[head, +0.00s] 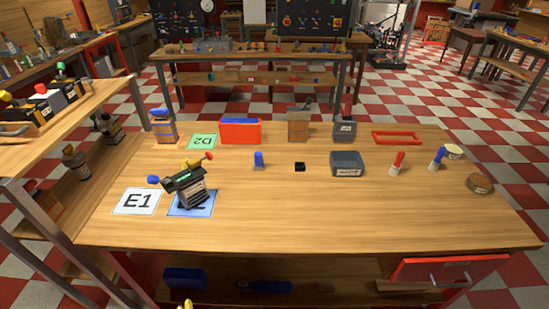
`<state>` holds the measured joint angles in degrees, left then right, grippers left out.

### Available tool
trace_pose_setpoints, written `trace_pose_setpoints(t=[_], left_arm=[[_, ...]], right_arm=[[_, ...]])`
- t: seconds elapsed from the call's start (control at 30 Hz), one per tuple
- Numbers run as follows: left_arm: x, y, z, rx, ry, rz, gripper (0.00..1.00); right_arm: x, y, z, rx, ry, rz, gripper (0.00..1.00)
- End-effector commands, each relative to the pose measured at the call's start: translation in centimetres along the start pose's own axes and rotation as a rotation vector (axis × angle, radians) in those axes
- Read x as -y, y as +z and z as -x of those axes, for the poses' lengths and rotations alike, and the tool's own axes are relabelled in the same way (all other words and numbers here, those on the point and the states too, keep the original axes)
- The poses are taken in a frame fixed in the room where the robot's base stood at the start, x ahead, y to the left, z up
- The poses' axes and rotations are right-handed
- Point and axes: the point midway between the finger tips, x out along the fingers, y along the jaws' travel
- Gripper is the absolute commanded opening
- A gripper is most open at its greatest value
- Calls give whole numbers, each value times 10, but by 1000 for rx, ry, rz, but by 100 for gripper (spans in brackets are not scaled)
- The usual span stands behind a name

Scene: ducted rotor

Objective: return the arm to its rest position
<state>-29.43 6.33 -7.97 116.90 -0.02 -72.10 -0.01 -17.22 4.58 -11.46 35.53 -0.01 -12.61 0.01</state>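Neither of my grippers can be made out in the head view, and no arm reaches over the wooden workbench (330,215). A small yellow piece (185,304) shows at the bottom edge, cut off by the frame; I cannot tell what it belongs to. A dark and grey device (190,190) with yellow and red parts on top stands on a blue mat (206,212) at the front left of the bench. A blue knob (153,179) shows just left of it. A white E1 card (138,201) lies beside the mat.
Along the back are a green D2 card (201,142), a red and blue bin (240,132), a wooden block (298,126) and a red frame (396,138). The front middle is clear.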

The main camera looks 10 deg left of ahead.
Motion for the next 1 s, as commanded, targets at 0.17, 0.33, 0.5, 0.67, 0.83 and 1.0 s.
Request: trace_pose_setpoints(t=[0.17,0.33,0.5,0.67,0.83,1.0], left_arm=[[-63,27,-63,24,103,29,100],[-120,62,-110,49,189,71,100],[-176,105,-143,84,266,122,100],[-224,151,-163,124,325,177,100],[-264,200,-170,168,370,236,100],[-290,237,-170,204,394,282,100]], right_arm=[[0,0,0,0,0,0,79],[0,0,0,0,0,0,79],[0,0,0,0,0,0,79],[0,0,0,0,0,0,79],[0,0,0,0,0,0,79],[0,0,0,0,0,0,79]])
